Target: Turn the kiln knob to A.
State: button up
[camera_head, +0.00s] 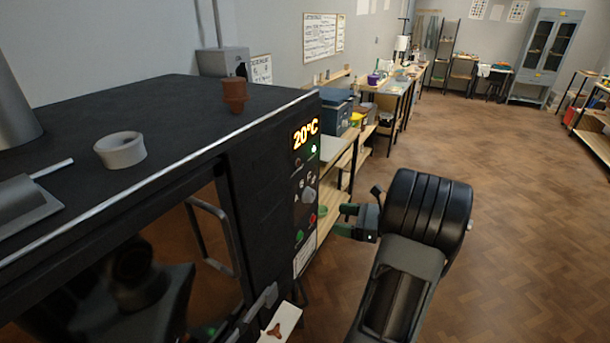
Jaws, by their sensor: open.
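The black kiln (262,165) fills the left side, with a narrow control panel on its right-hand front. A lit display (305,134) there reads 20°C. Below it is a grey kiln knob (309,195) with small pale letters around it, one looking like an A at its left. The letters are too small to tell which one the knob points at. My gripper (342,221) is open and empty, its green-tipped fingers just right of and a little below the knob, apart from it in the picture.
Green and red buttons (313,219) sit below the knob. A grey door handle (208,236) sticks out from the kiln front. A terracotta pot (235,95) and a pale ring (120,150) stand on top. Workbenches (392,85) line the wall behind; the wooden floor (500,180) at right is clear.

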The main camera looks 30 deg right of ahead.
aim_at(313, 197)
jog(key=d+r+m+t+h, duration=0.1)
jog(key=d+m+t+h, duration=0.1)
jog(key=d+m+t, duration=0.15)
jog(key=shift+n+g, duration=0.45)
jog(key=p+x, duration=0.3)
jog(key=x, duration=1)
jog(key=shift+w+d+r+p, duration=0.1)
jog(key=shift+d+r+p, duration=0.1)
jog(key=shift+p, duration=0.2)
jog(key=shift+c, duration=0.4)
jog(key=c, duration=0.7)
jog(key=shift+f, duration=0.1)
